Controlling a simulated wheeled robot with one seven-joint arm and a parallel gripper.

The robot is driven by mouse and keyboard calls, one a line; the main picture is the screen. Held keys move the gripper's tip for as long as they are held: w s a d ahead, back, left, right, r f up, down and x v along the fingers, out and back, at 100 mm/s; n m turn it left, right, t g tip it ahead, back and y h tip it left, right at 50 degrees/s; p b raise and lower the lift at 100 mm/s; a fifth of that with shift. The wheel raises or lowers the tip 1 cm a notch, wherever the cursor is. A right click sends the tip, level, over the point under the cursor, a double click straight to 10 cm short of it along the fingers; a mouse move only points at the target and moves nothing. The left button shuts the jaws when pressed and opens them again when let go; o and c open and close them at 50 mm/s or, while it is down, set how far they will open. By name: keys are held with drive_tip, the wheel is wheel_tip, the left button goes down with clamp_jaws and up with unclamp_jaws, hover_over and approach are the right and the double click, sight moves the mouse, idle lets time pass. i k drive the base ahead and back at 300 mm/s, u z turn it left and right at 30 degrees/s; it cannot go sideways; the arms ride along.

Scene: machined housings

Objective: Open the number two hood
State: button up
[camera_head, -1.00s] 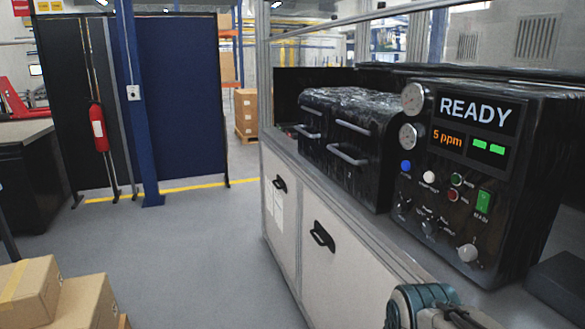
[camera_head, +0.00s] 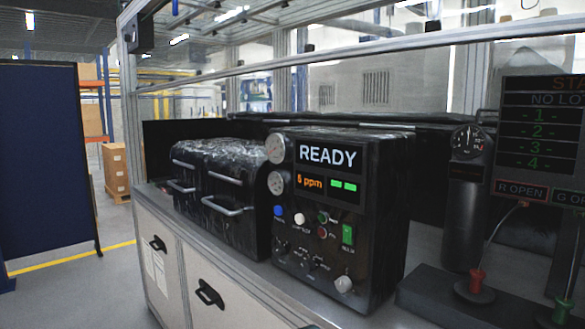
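Two black, glossy hoods stand side by side on the bench at the left of the control box. The farther hood (camera_head: 190,200) has two pale bar handles, an upper and a lower one. The nearer hood (camera_head: 238,227) also has an upper handle (camera_head: 225,178) and a lower handle (camera_head: 228,207). Both hoods look closed. No number is readable on either, so I cannot tell which is number two. My gripper is not in view.
A black control box (camera_head: 385,220) reading READY and 5 ppm stands right of the hoods. Farther right are a dark cylinder with a gauge (camera_head: 467,205) and a status screen (camera_head: 540,125). The bench has cabinet doors (camera_head: 222,298). Open floor (camera_head: 75,290) lies left.

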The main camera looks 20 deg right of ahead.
sight(236, 199)
drive_tip(key=u, duration=0.05)
drive_tip(key=k, duration=0.55)
drive_tip(key=u, duration=1)
drive_tip(key=i, duration=1.1)
drive_tip(key=z, duration=0.55)
drive_tip(key=i, duration=0.45)
drive_tip(key=z, duration=0.5)
